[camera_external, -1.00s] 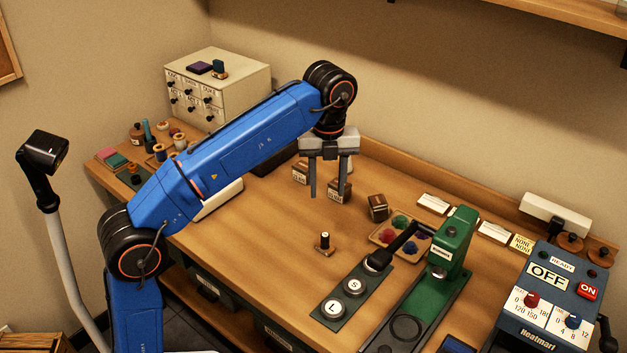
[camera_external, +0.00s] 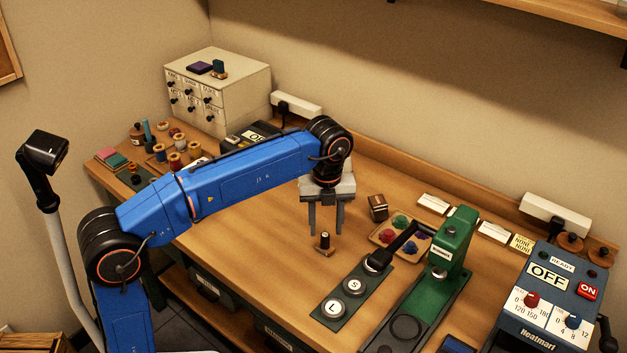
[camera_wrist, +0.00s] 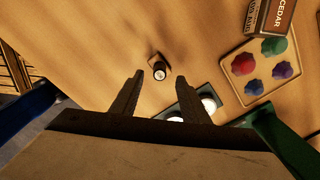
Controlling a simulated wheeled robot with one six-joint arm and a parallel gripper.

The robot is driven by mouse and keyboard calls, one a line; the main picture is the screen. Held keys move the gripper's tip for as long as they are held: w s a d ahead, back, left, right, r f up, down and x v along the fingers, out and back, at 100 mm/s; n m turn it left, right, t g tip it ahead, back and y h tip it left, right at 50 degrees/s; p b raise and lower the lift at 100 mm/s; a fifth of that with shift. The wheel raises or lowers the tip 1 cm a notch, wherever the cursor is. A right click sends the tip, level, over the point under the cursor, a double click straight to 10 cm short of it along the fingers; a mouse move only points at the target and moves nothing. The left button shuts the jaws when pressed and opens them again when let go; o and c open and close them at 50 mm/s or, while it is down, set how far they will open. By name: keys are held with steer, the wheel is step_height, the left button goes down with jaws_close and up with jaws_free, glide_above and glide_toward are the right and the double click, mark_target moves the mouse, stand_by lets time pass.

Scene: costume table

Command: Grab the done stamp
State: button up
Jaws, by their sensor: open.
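A small stamp-like piece (camera_external: 324,243) with a dark knob and light top stands upright on the open tabletop. No wording on it is readable, so I cannot tell whether it is the done stamp. It also shows in the wrist view (camera_wrist: 159,69), on a small square wooden base. My gripper (camera_external: 326,232) points down above it with the jaws open and nothing between them. In the wrist view my fingertips (camera_wrist: 160,76) lie to either side of the piece, which appears just beyond them. Another small stamp-like piece (camera_external: 219,69) sits on the drawer cabinet.
A dark block (camera_external: 378,207) and a tray of coloured pieces (camera_wrist: 238,67) lie to the right. A plate with round S and L pieces (camera_external: 334,309) and a green press (camera_external: 452,240) stand nearer right. The heat control box (camera_external: 548,300) is far right. Table left of the piece is clear.

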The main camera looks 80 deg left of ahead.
mark_target(325, 234)
step_height(325, 234, down, 4)
steer(key=shift+a+f, duration=0.1)
jaws_close()
stand_by(0.4)
